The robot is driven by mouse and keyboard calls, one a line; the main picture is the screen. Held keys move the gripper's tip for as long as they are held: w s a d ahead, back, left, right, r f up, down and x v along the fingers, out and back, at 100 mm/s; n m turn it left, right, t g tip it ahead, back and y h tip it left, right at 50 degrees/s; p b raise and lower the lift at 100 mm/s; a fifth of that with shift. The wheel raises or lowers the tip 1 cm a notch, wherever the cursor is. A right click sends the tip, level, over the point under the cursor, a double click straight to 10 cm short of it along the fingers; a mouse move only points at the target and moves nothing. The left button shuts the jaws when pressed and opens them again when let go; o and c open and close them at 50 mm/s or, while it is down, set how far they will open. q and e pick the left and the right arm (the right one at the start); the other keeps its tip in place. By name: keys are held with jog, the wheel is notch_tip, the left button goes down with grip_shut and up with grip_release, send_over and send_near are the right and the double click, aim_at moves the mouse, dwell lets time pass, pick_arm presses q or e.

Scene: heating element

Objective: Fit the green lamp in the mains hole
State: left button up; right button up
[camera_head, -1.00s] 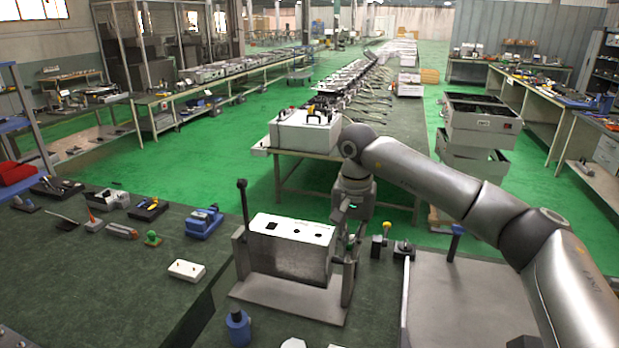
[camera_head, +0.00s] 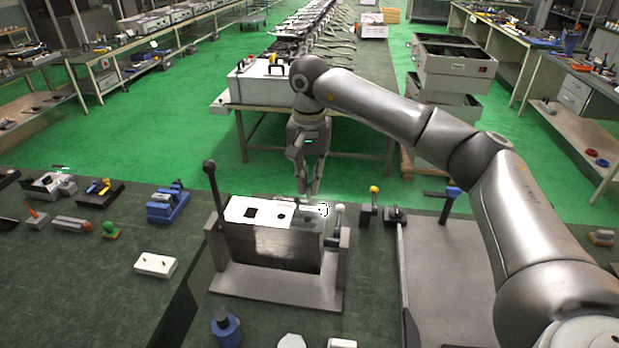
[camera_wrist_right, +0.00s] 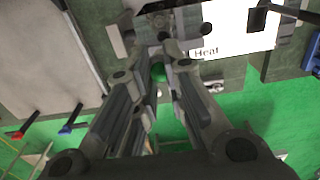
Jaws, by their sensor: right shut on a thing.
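The heating element's box has a white top panel (camera_head: 262,212) with a dark square and a round hole, and stands in a grey metal fixture (camera_head: 275,287). My right gripper (camera_head: 308,194) points down over the right part of the panel. In the right wrist view its fingers (camera_wrist_right: 160,52) are closed around a small dark green rounded thing (camera_wrist_right: 158,72), which looks like the green lamp. The panel (camera_wrist_right: 235,45) shows beside the fingertips there, with the word "Heat". The fingers hide the lamp in the head view, and I cannot tell whether it touches the panel.
A dark-knobbed lever (camera_head: 210,170) rises at the fixture's left and a white-knobbed one (camera_head: 340,210) at its right. A yellow-topped part (camera_head: 374,190) and a grey tray (camera_head: 450,275) stand right. Another green-topped piece (camera_head: 110,229) sits among parts on the left of the bench.

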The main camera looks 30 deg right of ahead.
aim_at(308, 198)
jog(key=shift+w+a+f+b, duration=0.1)
jog(key=shift+w+f+b, duration=0.2)
jog(key=shift+f, duration=0.25)
jog(key=shift+w+a+f+b, duration=0.15)
jog(key=shift+f+b, duration=0.15)
jog(key=shift+f, duration=0.25)
jog(key=shift+s+d+f, duration=0.1)
jog(key=shift+f, duration=0.25)
jog(key=shift+s+f+b, duration=0.1)
jog(key=shift+f+b, duration=0.25)
jog(key=shift+b, duration=0.2)
notch_tip(308, 198, down, 2)
jog(key=shift+f+b, duration=0.2)
jog(key=shift+b, duration=0.55)
pick_arm(q)
jog(key=w+f, duration=0.3)
jog(key=w, duration=0.2)
jog(key=shift+f+t, duration=0.35)
jog(key=shift+t, duration=0.05)
jog(key=shift+s+a+f, duration=0.1)
jog(key=shift+s+f, duration=0.1)
jog(key=shift+s, duration=0.3)
jog(key=shift+w+f+b, duration=0.1)
jog(key=shift+f+b, duration=1.1)
jog(key=shift+b, duration=0.15)
pick_arm(e)
jog(key=shift+f, duration=1.8)
